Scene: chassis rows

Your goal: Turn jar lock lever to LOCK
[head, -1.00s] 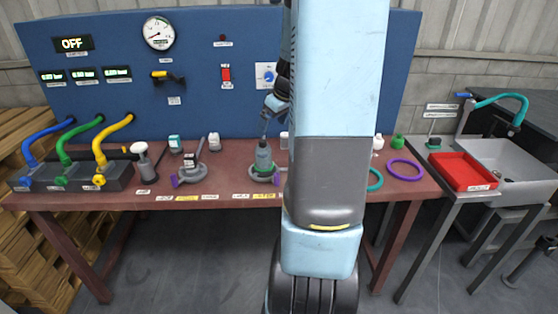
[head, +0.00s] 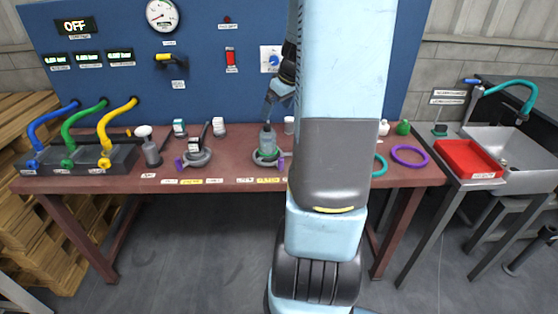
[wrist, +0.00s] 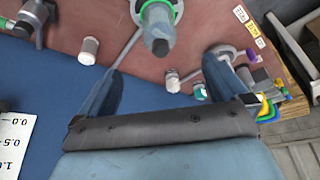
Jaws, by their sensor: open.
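A grey-green jar (head: 267,140) stands upright in a grey ring-shaped holder (head: 256,158) on the red-brown bench, with a green band around its base. A small purple lever tab (head: 281,162) sits at the holder's front right. In the wrist view the jar (wrist: 158,22) shows at the top with a dark tip; its lever tab is not clear there. My gripper (head: 268,108) is just above the jar in the head view, partly behind my arm. In the wrist view my gripper (wrist: 163,82) is open with nothing between its fingers. Labels before the holder are too small to read.
A second holder (head: 202,158) with a purple tab is to the left. A purple ring (head: 410,155), teal ring and red tray (head: 468,160) are right. A blue panel rises behind.

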